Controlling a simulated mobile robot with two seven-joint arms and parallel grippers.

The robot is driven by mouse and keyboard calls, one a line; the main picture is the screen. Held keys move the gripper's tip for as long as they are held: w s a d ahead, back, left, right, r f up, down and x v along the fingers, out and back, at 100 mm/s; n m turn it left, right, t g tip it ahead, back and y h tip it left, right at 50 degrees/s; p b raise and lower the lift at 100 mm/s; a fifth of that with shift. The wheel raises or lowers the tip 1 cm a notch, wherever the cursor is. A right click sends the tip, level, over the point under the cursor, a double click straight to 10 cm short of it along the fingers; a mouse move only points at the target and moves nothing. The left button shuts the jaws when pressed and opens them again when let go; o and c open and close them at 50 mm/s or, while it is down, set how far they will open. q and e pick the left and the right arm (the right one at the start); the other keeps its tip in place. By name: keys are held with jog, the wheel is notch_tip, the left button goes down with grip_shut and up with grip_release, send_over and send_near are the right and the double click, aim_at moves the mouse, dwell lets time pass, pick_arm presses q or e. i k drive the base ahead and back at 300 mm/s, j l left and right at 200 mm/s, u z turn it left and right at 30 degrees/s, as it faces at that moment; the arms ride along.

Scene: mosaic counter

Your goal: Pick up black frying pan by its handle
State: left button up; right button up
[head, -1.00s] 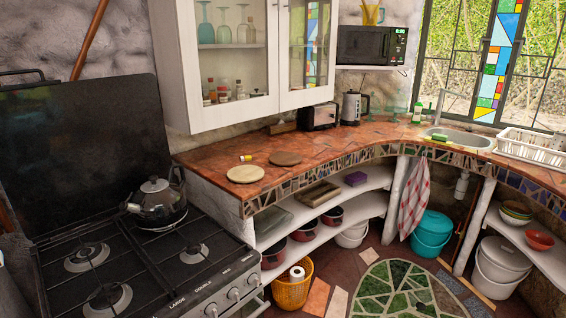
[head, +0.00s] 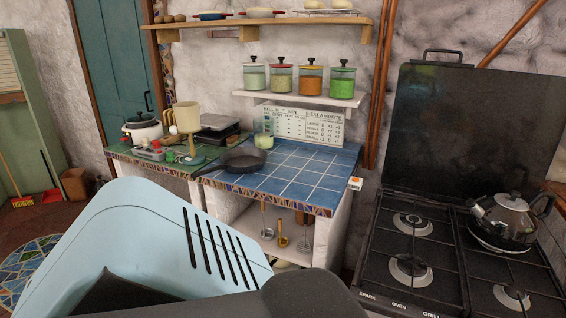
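The black frying pan (head: 243,159) lies flat on the blue tiled counter (head: 298,183), near its left end. Its dark handle (head: 207,171) points to the left and slightly toward me, close to the counter's front edge. Neither of my grippers shows in the head view, so I cannot see their fingers or anything they may hold. A large pale blue and dark part of my own body fills the lower left and bottom middle.
A beige lamp (head: 189,125) stands left of the pan, and a pale green jar (head: 264,141) stands behind it. The black stove (head: 410,245) with a kettle (head: 509,219) is at the right. A shelf with several jars (head: 312,99) hangs above. The counter right of the pan is clear.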

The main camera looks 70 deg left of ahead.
aim_at(242, 160)
jog(key=u, duration=2.5)
